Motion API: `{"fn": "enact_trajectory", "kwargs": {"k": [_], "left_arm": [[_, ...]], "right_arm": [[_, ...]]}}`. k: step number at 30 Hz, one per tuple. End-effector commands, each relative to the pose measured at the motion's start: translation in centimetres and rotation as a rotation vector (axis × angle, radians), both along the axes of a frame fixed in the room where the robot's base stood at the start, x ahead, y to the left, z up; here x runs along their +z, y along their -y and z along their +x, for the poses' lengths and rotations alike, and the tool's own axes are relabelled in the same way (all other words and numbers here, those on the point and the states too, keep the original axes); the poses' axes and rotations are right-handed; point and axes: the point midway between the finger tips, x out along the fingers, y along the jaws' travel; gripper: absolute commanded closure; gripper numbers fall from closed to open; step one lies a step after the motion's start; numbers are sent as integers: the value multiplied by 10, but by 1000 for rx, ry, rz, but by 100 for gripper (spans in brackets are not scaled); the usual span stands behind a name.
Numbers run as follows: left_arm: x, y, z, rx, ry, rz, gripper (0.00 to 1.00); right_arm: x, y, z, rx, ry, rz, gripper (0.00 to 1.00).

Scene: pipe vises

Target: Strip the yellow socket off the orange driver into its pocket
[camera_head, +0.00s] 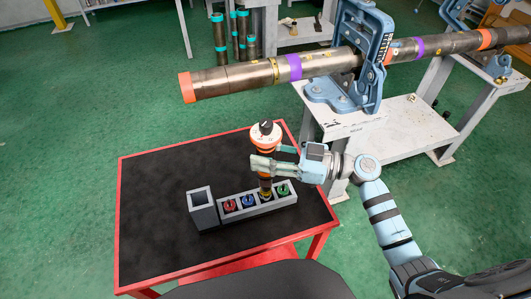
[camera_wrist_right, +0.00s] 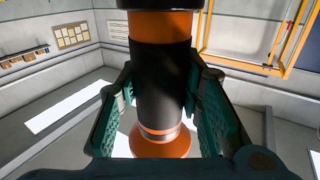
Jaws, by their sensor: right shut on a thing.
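The orange driver (camera_head: 266,141) stands upright, with a white and black top end. My right gripper (camera_head: 266,168) is shut on it from the right. In the right wrist view the fingers close around the black sleeve of the driver (camera_wrist_right: 162,75), with orange parts above and below. The yellow socket (camera_head: 265,189) is at the driver's lower end, at the grey socket rack (camera_head: 256,212), between the blue and green sockets. How deep it sits in its pocket cannot be told. My left gripper is not in view.
The rack also holds a red socket (camera_head: 230,205), a blue socket (camera_head: 248,201) and a green socket (camera_head: 283,190). An open grey holder (camera_head: 202,207) stands at its left end. The black table (camera_head: 155,190) is otherwise clear. A long pipe (camera_head: 235,77) in a blue vise (camera_head: 365,60) crosses behind.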

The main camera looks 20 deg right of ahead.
Motion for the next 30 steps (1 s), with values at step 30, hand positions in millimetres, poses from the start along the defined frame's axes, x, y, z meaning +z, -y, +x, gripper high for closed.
{"fn": "enact_trajectory", "kwargs": {"k": [30], "left_arm": [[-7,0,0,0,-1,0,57]], "right_arm": [[-12,0,0,0,1,3,100]]}}
